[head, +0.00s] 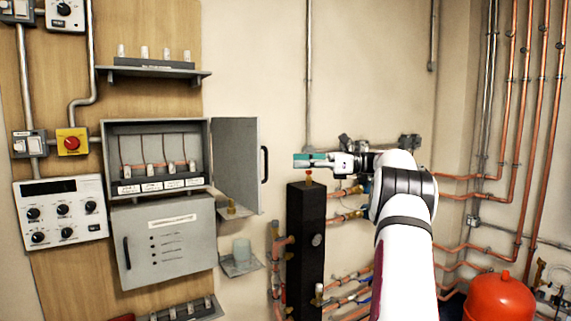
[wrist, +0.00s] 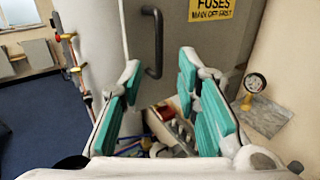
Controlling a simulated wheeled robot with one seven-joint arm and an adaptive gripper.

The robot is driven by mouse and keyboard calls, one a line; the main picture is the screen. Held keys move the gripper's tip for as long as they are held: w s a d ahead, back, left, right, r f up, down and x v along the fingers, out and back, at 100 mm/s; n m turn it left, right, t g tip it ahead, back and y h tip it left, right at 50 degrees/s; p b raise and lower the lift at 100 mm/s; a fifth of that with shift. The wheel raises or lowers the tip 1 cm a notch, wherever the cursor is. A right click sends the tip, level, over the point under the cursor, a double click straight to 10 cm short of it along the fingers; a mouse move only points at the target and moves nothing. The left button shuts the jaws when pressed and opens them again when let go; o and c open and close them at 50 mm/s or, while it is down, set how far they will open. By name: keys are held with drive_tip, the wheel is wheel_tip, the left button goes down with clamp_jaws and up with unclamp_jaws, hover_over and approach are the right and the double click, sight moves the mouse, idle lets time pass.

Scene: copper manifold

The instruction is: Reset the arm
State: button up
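My gripper (head: 308,160) is at the end of my white arm, which reaches up from the lower right in the head view. Its teal finger pads appear just above the top of a black upright block (head: 306,235), by a small red and brass fitting (head: 309,178); I cannot tell whether they touch. In the wrist view my gripper (wrist: 160,85) has its teal-padded fingers wide apart. Nothing is held between them. Beyond and below the gap, a container with pale round parts (wrist: 180,128) shows partly.
An open grey cabinet (head: 155,155) has its door (head: 236,165) swung out to the right, left of my gripper. Copper pipes (head: 510,130) and a red tank (head: 499,297) stand right. The wrist view shows a gauge (wrist: 256,82).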

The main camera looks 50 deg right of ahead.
drive_tip(key=shift+v, duration=0.9)
